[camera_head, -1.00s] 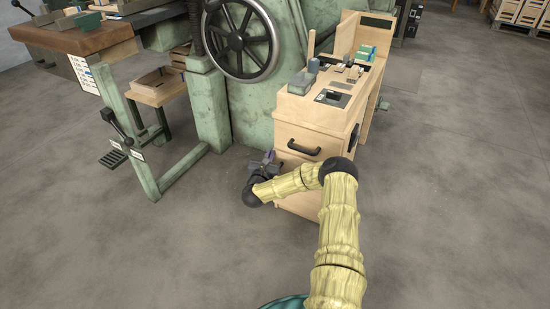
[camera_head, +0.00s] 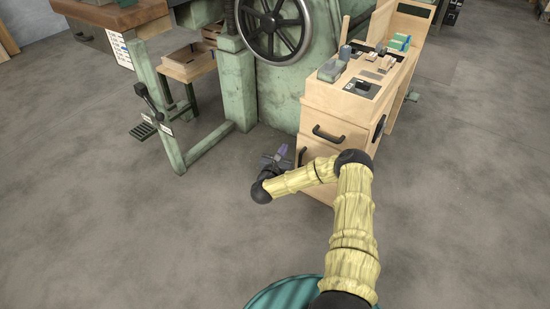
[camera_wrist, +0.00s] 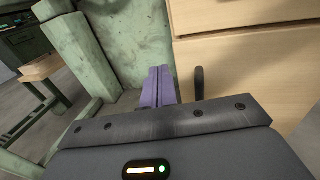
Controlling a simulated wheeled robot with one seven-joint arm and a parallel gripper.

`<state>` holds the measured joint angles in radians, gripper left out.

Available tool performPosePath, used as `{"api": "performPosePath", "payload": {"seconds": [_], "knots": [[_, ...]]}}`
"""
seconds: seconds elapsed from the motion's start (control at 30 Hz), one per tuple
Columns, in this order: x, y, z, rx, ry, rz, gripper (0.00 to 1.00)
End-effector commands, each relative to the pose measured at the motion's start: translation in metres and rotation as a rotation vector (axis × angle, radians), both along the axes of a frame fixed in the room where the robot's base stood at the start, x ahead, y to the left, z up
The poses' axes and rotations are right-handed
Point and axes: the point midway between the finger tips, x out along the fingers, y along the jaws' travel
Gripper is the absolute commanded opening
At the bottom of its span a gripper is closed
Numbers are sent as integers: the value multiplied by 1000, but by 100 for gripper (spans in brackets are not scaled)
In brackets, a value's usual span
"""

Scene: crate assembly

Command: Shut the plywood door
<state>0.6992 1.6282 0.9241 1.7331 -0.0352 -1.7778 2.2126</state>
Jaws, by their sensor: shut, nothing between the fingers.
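The plywood door (camera_head: 318,168) is the lower front panel of a pale plywood cabinet, partly hidden behind my arm in the head view. In the wrist view the door (camera_wrist: 250,75) fills the right side, with its upright black handle (camera_wrist: 199,84) near its left edge. A dark line runs between it and the panel above; I cannot tell how far it stands open. My gripper (camera_head: 283,150) is low at the door's left side. In the wrist view its purple fingers (camera_wrist: 159,86) are together and empty, left of the handle and apart from it.
The drawer (camera_head: 335,125) with a black handle is above the door. Small items lie on the cabinet top (camera_head: 345,101). A green machine (camera_head: 285,85) with a handwheel stands close behind and left. A green-legged bench (camera_head: 150,85) is further left. The floor (camera_head: 120,230) in front is clear.

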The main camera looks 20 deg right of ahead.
Motion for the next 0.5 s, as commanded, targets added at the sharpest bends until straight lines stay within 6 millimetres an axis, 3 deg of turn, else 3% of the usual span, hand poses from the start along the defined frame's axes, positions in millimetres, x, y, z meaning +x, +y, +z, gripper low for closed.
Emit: {"api": "performPosePath", "payload": {"seconds": [0.3, 0.5], "knots": [[-35, 43, 1, 2, 4, -7, 0], [-42, 53, -1, 1, 3, -8, 0]]}}
